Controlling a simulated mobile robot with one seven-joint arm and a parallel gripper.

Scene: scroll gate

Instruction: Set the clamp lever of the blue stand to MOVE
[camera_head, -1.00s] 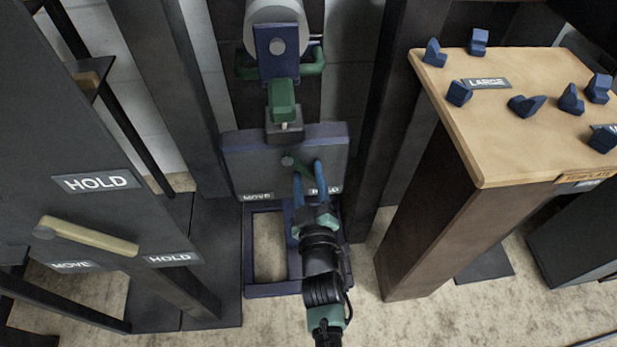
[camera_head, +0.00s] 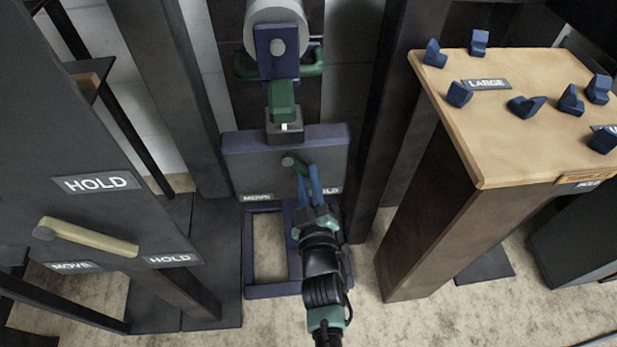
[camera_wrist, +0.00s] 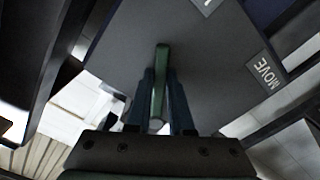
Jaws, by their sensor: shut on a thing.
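The blue stand (camera_head: 235,169) is in the middle of the head view, with a grey front plate marked MOVE at lower left and HOLD at lower right. Its green clamp lever (camera_head: 295,163) runs from a round pivot down and slightly right, between the two labels. My gripper (camera_head: 309,170) has its blue fingers shut on the lever. In the wrist view the green lever (camera_wrist: 160,80) stands between the two fingers (camera_wrist: 160,100), and the MOVE label shows at the right. The lever's lower end is partly hidden by the fingers in the head view.
A dark panel (camera_head: 60,130) with its own beige lever (camera_head: 90,237) and HOLD and MOVE labels stands at the left. A wooden-topped pedestal (camera_head: 480,150) with several blue blocks stands at the right. Dark posts flank the stand.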

